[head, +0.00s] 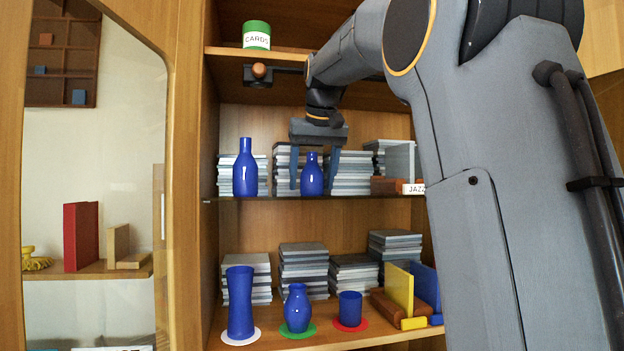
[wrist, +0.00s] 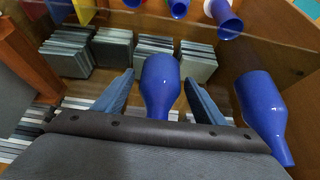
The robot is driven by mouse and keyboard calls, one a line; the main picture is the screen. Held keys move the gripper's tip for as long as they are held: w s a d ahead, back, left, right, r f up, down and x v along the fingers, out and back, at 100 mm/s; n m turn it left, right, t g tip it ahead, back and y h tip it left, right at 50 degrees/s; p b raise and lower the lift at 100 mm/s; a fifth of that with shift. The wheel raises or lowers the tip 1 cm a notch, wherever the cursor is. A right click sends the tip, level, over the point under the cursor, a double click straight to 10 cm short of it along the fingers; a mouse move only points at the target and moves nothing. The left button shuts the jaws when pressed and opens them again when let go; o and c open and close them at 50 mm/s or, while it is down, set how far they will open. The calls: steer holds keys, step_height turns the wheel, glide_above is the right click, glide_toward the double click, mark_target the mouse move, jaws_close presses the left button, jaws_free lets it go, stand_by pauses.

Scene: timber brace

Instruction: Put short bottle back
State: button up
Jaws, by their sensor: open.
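The short blue bottle (head: 312,178) stands upright on the upper shelf (head: 280,199), in front of stacked cases. My gripper (head: 314,186) reaches down from above, open, with one finger on each side of the bottle. In the wrist view the bottle (wrist: 160,88) lies between the two open fingers, with a gap visible on both sides. A taller blue bottle (head: 245,170) stands to its left on the same shelf. It appears at the right in the wrist view (wrist: 262,105).
Below, a tall blue vase (head: 240,300) is on a white disc, a round vase (head: 297,305) on a green one, and a blue cup (head: 350,308) on a red one. A JAZZ label (head: 413,189) is right of the bottle. A green CARDS tin (head: 256,35) sits above.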

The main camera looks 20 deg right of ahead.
steer(key=v, duration=1.2)
steer(key=shift+b, duration=0.35)
